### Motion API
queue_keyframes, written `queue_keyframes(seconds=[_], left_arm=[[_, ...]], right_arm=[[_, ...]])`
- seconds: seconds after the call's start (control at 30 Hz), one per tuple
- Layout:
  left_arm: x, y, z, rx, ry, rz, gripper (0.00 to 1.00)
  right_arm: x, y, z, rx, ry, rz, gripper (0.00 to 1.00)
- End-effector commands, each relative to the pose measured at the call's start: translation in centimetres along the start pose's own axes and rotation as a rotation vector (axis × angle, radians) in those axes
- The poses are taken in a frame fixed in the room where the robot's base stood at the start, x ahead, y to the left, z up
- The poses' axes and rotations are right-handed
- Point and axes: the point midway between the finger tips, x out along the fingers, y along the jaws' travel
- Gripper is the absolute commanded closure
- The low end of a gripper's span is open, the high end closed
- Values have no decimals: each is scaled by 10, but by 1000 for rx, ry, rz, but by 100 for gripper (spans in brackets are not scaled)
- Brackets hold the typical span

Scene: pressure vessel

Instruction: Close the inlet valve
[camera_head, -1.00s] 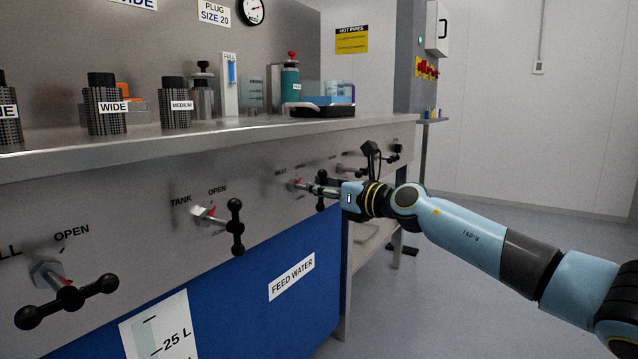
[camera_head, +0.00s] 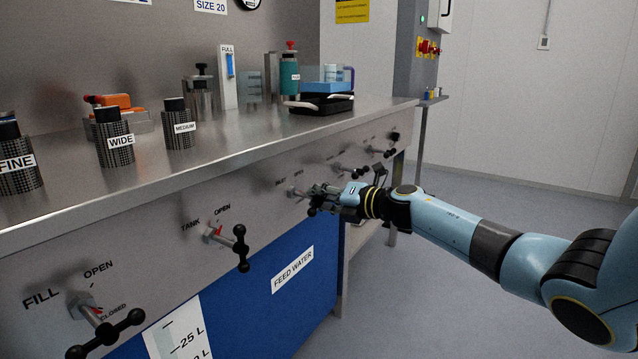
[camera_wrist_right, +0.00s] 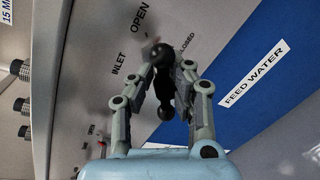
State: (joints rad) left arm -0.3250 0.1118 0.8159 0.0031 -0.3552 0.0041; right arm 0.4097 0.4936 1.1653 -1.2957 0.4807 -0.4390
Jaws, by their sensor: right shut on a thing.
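The inlet valve is on the front panel of the bench; its metal stem (camera_head: 296,191) shows left of my right gripper in the head view. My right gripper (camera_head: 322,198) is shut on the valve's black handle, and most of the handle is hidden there. In the right wrist view the black ball-ended handle (camera_wrist_right: 163,84) lies between the two fingers of my gripper (camera_wrist_right: 165,92). The label INLET (camera_wrist_right: 118,64) is left of it, with OPEN and CLOSED above it. A small red mark shows near OPEN, partly hidden by the handle. My left gripper is not in view.
The tank valve (camera_head: 240,248) and fill valve (camera_head: 105,332) stick out of the panel to the left. More valve handles (camera_head: 376,152) are close beyond my right gripper. The bench top (camera_head: 235,135) overhangs above. Open floor (camera_head: 440,290) is to the right.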

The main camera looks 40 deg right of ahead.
Motion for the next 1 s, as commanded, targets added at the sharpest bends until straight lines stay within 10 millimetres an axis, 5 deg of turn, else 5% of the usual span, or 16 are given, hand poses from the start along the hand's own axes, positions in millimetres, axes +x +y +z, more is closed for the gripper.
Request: queue_keyframes(seconds=[0.5,1.0], left_arm=[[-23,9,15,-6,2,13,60],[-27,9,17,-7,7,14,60]], right_arm=[[-2,-9,3,415,72,-15,100],[-3,-13,-2,566,106,-19,100]])
